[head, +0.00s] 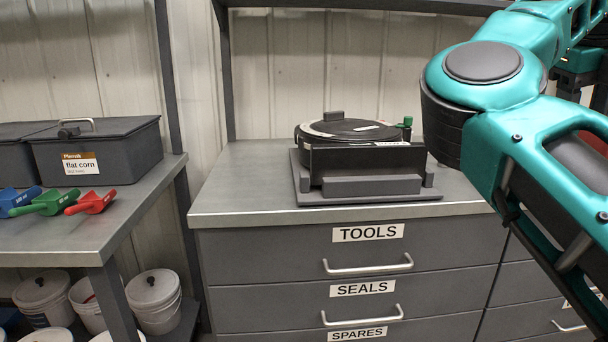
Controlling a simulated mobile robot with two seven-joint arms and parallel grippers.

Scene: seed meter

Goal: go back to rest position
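Neither gripper shows in the head view. A teal and black arm of mine crosses the right side of the view, and its gripper end is out of frame. The round black seed meter (350,131) sits on a dark base plate (372,199) on top of the grey drawer cabinet (240,192). A small green part (407,122) shows at the meter's right edge. The arm hides the right part of the cabinet top.
A side bench (98,225) at left holds a lidded grey bin labelled flat corn (120,160) and blue (18,199), green (50,202) and red (91,202) scoops. White lidded buckets (154,300) stand below. Drawers (290,255) are closed. The cabinet top left of the meter is clear.

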